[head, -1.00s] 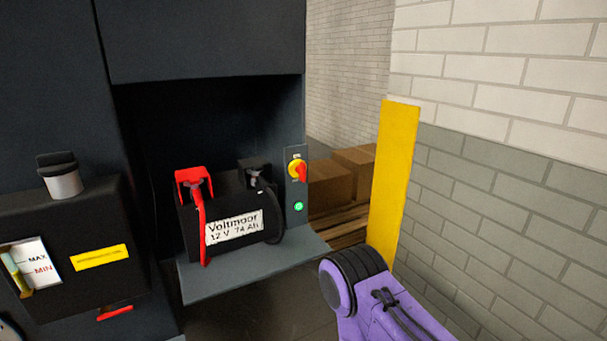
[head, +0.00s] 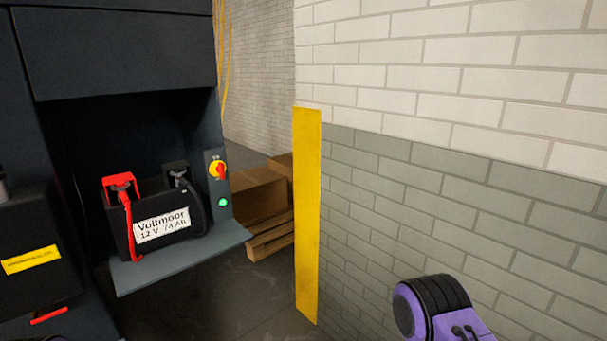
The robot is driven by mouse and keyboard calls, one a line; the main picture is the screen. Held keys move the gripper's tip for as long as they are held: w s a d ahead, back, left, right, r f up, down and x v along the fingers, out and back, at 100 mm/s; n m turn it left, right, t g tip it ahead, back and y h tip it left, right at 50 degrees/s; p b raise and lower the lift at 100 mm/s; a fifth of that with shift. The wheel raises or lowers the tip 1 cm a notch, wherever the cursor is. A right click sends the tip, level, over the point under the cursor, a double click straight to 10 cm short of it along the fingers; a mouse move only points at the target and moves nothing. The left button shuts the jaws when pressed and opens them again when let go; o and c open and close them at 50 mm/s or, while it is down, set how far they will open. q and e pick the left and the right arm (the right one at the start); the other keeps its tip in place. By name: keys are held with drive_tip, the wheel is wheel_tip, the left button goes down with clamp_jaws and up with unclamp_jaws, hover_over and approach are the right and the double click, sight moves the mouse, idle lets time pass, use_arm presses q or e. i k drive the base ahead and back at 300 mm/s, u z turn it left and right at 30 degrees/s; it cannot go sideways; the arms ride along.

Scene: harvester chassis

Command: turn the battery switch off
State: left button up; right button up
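The battery switch is a red rotary knob on a yellow disc (head: 218,170), on a narrow grey upright panel to the right of the battery. A green light (head: 223,202) glows below it on the same panel. The black battery (head: 158,222), labelled "Voltmoor 12 V 74 Ah", sits on a grey tray (head: 180,262) in the open bay, with a red clamp and cable on its left terminal. A purple and black part of my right arm shows at the bottom right, well away from the switch. Neither gripper can be seen.
Cardboard boxes (head: 258,192) rest on a wooden pallet (head: 270,238) behind the panel. Open floor lies between the tray and the post.

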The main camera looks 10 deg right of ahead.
sight(220, 169)
drive_tip(key=z, duration=0.65)
drive_tip(key=i, duration=0.4)
drive_tip(key=z, duration=0.15)
